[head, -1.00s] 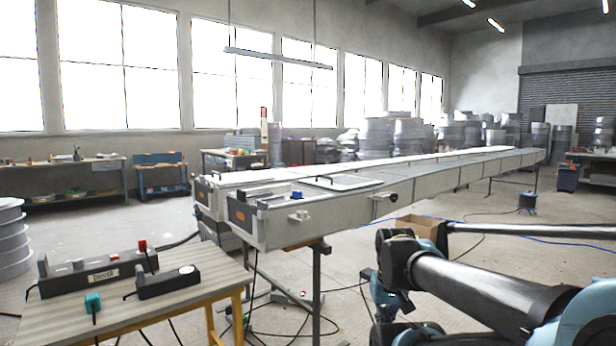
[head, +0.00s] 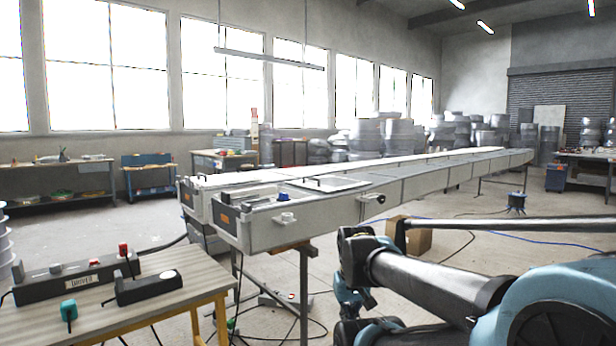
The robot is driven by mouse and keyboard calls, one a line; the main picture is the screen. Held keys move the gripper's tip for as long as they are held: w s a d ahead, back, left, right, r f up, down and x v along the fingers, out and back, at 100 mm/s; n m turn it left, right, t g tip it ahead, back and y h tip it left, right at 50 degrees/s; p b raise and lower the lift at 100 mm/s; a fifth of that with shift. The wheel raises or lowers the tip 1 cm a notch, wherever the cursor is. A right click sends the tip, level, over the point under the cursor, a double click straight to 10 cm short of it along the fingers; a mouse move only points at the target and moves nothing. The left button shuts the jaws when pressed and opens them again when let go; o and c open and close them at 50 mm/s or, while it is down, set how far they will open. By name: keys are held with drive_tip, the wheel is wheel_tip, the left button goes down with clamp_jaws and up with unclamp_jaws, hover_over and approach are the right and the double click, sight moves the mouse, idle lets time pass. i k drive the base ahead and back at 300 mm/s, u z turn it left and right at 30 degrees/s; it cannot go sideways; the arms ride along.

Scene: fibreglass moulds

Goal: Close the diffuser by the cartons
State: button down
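One open cardboard carton (head: 420,240) stands on the floor just behind my arm, right of the long white mould (head: 300,225); my arm partly covers it. I cannot make out a diffuser beside it with certainty. My arm fills the lower right of the head view, with a dark tube, black joints and blue-teal housings. My gripper does not show in this view, so I cannot see what it holds.
A wooden-topped table (head: 168,304) with yellow legs stands at lower left, bearing a black box labelled DRIVER (head: 78,282). The long moulds rest on stands across the middle. Cables lie on the floor. Free floor (head: 500,262) shows at the right.

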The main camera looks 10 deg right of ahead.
sight(326, 184)
drive_tip(key=i, duration=0.85)
drive_tip(key=z, duration=0.05)
